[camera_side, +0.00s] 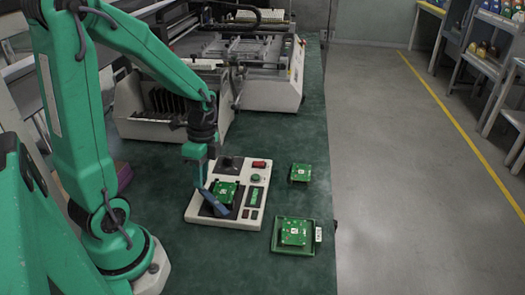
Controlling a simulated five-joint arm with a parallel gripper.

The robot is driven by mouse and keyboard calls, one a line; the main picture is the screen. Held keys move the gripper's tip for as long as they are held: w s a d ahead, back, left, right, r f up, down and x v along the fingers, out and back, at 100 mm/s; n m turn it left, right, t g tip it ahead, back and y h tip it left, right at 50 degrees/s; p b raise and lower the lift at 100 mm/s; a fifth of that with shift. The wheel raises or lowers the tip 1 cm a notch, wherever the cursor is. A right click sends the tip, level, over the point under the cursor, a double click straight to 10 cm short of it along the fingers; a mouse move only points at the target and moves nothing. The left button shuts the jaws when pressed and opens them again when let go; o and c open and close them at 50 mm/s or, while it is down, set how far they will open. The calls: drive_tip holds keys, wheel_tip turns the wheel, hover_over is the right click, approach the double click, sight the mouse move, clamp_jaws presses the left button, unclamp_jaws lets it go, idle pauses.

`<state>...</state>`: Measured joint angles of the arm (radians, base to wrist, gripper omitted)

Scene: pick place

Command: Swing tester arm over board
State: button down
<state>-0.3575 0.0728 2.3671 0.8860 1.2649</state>
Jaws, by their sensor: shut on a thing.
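The white tester (176,214) is not the table but a flat panel-like unit whose base (236,222) rests on the green bench. A green circuit board (226,188) lies in its dark recess. The blue tester arm (216,206) slants across the recess, over the board's lower left side; whether it touches the board is unclear. My gripper (199,184) points down at the tester's left edge and is shut on the upper left end of the tester arm. The fingertips are small and partly hidden.
A loose green board (301,172) lies right of the tester. A green tray (277,247) holding another board (294,232) sits at the bench's right edge. A white bin with dark slots (150,128) and machinery (270,90) stand behind. Bare bench (220,265) lies in front.

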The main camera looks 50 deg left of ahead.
drive_tip(key=shift+w, duration=0.15)
drive_tip(key=shift+w+m, duration=0.7)
drive_tip(key=shift+m, duration=0.6)
drive_tip(key=shift+w+d+m, duration=0.35)
drive_tip(key=shift+w+m, duration=0.35)
drive_tip(key=shift+m, duration=0.5)
drive_tip(key=m, duration=0.1)
drive_tip(key=w+d+m, duration=0.1)
drive_tip(key=m, duration=0.1)
drive_tip(key=shift+w, duration=0.25)
drive_tip(key=shift+w+d+m, duration=0.3)
drive_tip(key=shift+d+m, duration=0.1)
drive_tip(key=shift+m, duration=0.6)
drive_tip(key=c, duration=1.3)
unclamp_jaws()
drive_tip(key=shift+w, duration=0.1)
drive_tip(key=shift+o, duration=0.2)
drive_tip(key=shift+r, duration=0.1)
